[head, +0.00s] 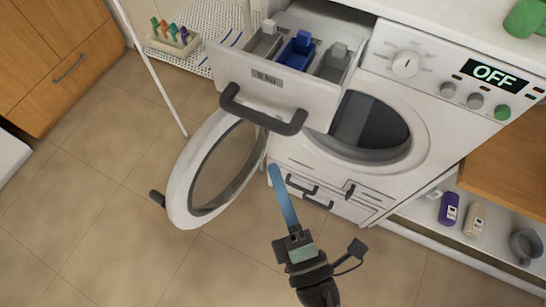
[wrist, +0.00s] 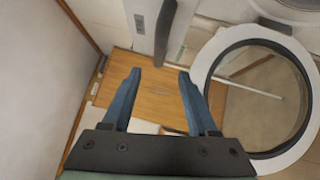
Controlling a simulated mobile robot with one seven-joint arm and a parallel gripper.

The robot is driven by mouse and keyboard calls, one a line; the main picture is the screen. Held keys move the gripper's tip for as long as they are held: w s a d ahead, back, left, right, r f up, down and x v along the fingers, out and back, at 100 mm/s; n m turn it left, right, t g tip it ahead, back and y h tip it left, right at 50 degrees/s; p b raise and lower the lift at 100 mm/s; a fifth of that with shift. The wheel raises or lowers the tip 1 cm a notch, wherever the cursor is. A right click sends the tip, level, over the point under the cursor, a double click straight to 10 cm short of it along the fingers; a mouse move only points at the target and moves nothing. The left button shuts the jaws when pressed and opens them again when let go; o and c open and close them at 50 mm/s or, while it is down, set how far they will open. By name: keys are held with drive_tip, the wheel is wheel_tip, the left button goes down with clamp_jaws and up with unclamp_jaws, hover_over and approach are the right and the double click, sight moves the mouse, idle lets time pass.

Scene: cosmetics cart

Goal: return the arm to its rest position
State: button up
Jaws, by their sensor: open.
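My gripper (head: 274,170) is at the bottom middle of the head view, its blue fingers pointing up toward the washing machine (head: 320,190). There the fingers overlap and look like one. In the wrist view my gripper (wrist: 157,76) shows two blue fingers wide apart with nothing between them. It appears in front of the machine's lower panel, just right of the open round door (head: 180,190). Whether it touches anything cannot be told. Part of my arm runs off the bottom edge of the head view.
The detergent drawer (head: 280,92) is pulled out above my gripper, its dark handle (head: 262,112) sticking forward. The open door also shows right of my fingers in the wrist view (wrist: 212,65). A wire rack stands at the upper left. Tiled floor (head: 100,235) is clear at the lower left.

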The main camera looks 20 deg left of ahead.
idle(0.6)
drive_tip(key=w+d+r+m+t+h, duration=0.45)
drive_tip(key=r+m, duration=0.25)
drive_tip(key=r, duration=0.5)
drive_tip(key=w+d+r+m+t+h, duration=0.3)
drive_tip(key=r+m+t+h, duration=0.4)
drive_tip(key=r, duration=0.5)
drive_tip(key=w+d+r+m+t+h, duration=0.2)
drive_tip(key=w+d+r+m+h, duration=0.15)
drive_tip(key=r+m, duration=0.7)
drive_tip(key=s+a+r+m, duration=0.1)
drive_tip(key=s+r+m, duration=0.1)
drive_tip(key=r, duration=0.6)
drive_tip(key=s+a+r+m+y, duration=0.1)
drive_tip(key=s+a+r+m, duration=0.1)
drive_tip(key=r, duration=0.6)
